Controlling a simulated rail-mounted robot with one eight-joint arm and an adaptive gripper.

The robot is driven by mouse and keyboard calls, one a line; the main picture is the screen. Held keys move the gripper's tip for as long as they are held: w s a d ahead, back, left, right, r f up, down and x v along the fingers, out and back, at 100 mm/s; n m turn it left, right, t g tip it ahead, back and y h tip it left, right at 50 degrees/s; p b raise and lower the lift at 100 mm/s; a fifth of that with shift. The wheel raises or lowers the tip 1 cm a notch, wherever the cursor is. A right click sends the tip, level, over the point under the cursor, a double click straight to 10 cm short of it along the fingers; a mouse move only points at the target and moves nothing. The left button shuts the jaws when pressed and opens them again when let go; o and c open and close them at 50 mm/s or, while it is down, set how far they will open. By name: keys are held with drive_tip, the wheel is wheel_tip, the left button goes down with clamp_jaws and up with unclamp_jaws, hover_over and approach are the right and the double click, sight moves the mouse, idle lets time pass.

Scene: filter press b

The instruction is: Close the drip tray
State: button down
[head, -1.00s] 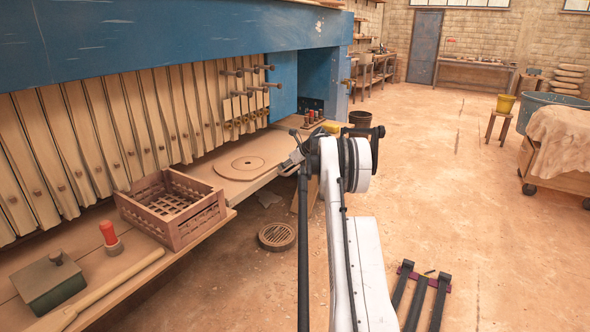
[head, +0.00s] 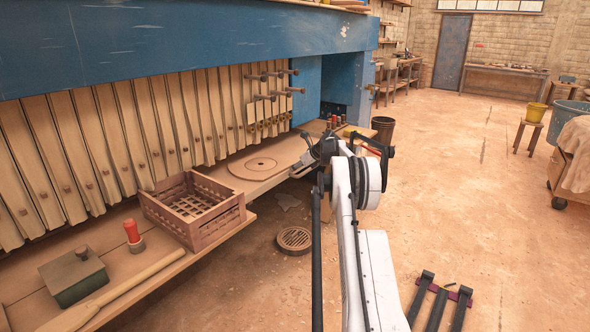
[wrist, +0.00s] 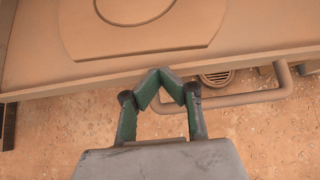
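A wide tan ledge (head: 222,178) runs under the press plates and carries a flat round disc (head: 262,163). It looks like the drip tray, but I cannot be sure. In the wrist view the ledge (wrist: 225,62) crosses the top, with a bent bar like a handle (wrist: 250,98) below its front edge. My gripper (head: 302,170) is at the ledge's front edge, right of the disc. In the wrist view the green fingertips of my gripper (wrist: 160,72) meet just at that edge, left of the bar's bend, with nothing seen between them. Whether they touch the ledge is unclear.
A slatted crate (head: 240,217), a red-handled tool (head: 132,232), a green lidded box (head: 75,280) and a wooden paddle (head: 135,285) sit on the ledge at left. A round drain grate (head: 294,240) lies on the floor.

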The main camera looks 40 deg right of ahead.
drive_tip(key=s+f+p+v, duration=0.1)
drive_tip(key=f+v, duration=0.1)
drive_tip(key=v, duration=1.1)
drive_tip(key=shift+s, duration=0.35)
drive_tip(key=shift+r, duration=0.1)
